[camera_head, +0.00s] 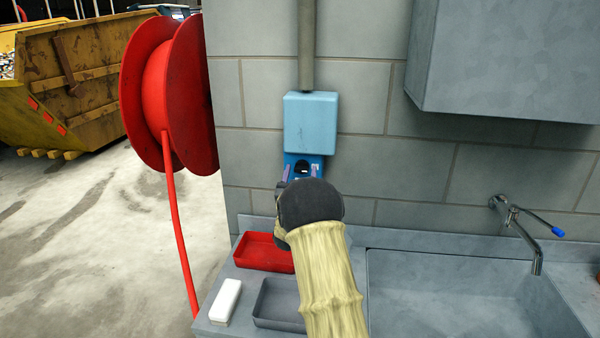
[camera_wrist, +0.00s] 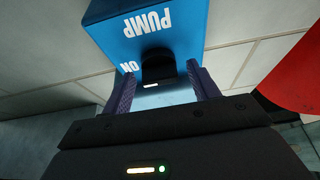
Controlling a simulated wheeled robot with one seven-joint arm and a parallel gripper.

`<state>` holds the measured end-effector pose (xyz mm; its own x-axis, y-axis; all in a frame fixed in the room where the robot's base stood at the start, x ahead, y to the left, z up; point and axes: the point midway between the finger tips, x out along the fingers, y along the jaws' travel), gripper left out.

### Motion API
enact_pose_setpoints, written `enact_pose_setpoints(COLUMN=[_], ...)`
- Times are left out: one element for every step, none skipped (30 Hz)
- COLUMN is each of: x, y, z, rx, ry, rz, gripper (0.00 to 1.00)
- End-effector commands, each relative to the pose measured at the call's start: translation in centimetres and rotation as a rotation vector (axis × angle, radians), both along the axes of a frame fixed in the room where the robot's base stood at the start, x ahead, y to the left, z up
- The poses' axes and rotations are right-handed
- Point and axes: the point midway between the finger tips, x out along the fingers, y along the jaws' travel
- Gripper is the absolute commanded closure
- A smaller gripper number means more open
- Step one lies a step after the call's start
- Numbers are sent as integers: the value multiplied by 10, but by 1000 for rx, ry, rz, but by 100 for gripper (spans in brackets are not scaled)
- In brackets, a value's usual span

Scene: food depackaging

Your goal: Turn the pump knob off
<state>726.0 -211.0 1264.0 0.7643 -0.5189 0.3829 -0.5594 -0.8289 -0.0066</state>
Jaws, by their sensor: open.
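The blue pump switch box (camera_head: 290,158) is on the tiled wall, directly below a light blue box. In the wrist view the pump box (camera_wrist: 150,30) shows white "PUMP" and "ON" lettering, seen upside down. Its black knob (camera_wrist: 157,66) has a white mark on its lower edge. My gripper (camera_wrist: 161,78) is open, with one purple finger on each side of the knob. I cannot tell whether the fingers touch it. In the head view my arm reaches up to the box and hides its lower part.
The light blue box (camera_head: 311,122) and a vertical pipe (camera_head: 306,45) are above. Below are a red tray (camera_head: 262,252), a grey tray (camera_head: 277,305) and a white block (camera_head: 225,301). A sink (camera_head: 460,300) with a tap (camera_head: 515,220) is at right, a red hose reel (camera_head: 185,90) at left.

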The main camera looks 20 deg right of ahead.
Motion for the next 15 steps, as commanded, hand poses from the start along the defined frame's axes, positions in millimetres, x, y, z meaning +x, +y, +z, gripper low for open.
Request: enact_pose_setpoints(x=[0, 0, 0, 0, 0, 0, 0, 0, 0, 0, 0, 0, 0, 0, 0], y=[0, 0, 0, 0, 0, 0, 0, 0, 0, 0, 0, 0, 0, 0, 0], z=[0, 0, -1, -1, 0, 0, 0, 0, 0, 0, 0, 0, 0, 0, -1], rx=[0, 0, 0, 0, 0, 0, 0, 0, 0, 0, 0, 0, 0, 0, -1], ry=[0, 0, 0, 0, 0, 0, 0, 0, 0, 0, 0, 0, 0, 0, 1], rz=[0, 0, 0, 0, 0, 0, 0, 0, 0, 0, 0, 0, 0, 0, 1], gripper=[40, 40, 40, 40, 44, 52, 58, 64, 71, 77, 83, 83, 83, 83, 83])
